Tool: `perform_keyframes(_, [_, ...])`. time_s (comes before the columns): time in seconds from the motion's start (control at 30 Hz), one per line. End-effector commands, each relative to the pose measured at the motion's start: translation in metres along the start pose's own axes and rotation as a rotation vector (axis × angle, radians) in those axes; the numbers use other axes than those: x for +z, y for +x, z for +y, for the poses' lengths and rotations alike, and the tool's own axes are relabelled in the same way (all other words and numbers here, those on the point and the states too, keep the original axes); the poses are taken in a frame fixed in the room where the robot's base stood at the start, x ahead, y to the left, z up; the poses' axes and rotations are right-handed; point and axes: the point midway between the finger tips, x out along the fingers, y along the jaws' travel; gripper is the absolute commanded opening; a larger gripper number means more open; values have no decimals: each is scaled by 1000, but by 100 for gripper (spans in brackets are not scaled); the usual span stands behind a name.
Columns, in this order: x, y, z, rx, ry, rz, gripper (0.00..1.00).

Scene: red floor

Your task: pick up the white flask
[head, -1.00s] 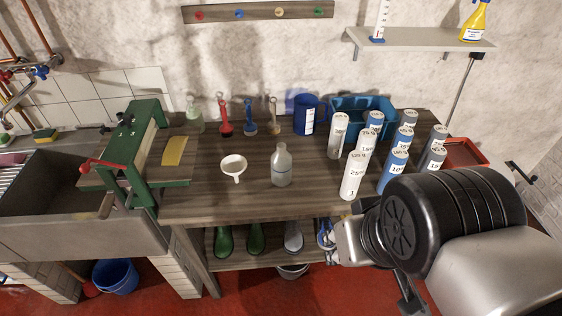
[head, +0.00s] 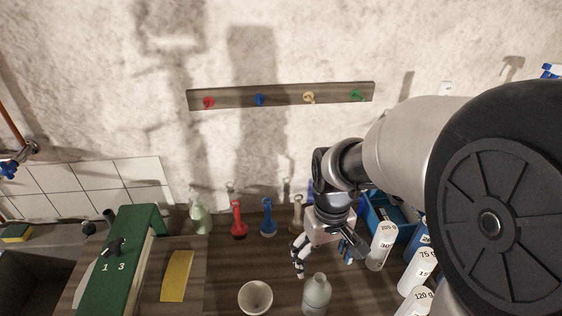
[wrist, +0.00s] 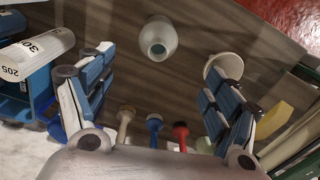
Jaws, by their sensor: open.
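The white flask (head: 316,293) is a pale, cloudy bottle with a narrow neck, upright at the front of the wooden bench. Its base is cut off by the lower edge of the head view. In the wrist view the flask (wrist: 158,38) shows top-on, with its round mouth towards me, beyond the fingertips and between their lines. My gripper (head: 326,258) is open and empty, fingers pointing down, just behind the flask in the head view. In the wrist view my gripper (wrist: 160,62) has its two blue-padded fingers wide apart, not touching the flask.
A white funnel (head: 256,297) stands left of the flask. Green (head: 201,216), red (head: 239,222), blue (head: 268,220) and cream (head: 297,215) narrow-necked vessels line the back. Several labelled bottles (head: 382,248) and a blue crate (head: 398,232) crowd the right. A green press (head: 118,265) stands left.

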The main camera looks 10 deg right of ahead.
Motion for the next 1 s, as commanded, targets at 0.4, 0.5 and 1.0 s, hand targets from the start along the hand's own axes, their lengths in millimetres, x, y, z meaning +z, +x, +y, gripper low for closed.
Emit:
perform_keyframes(0.4, [0,83,0,-1,0,-7,82])
perform_keyframes(0.5, [0,102,0,-1,0,-7,82])
perform_keyframes(1.0, [-5,147,2,-1,0,-4,82])
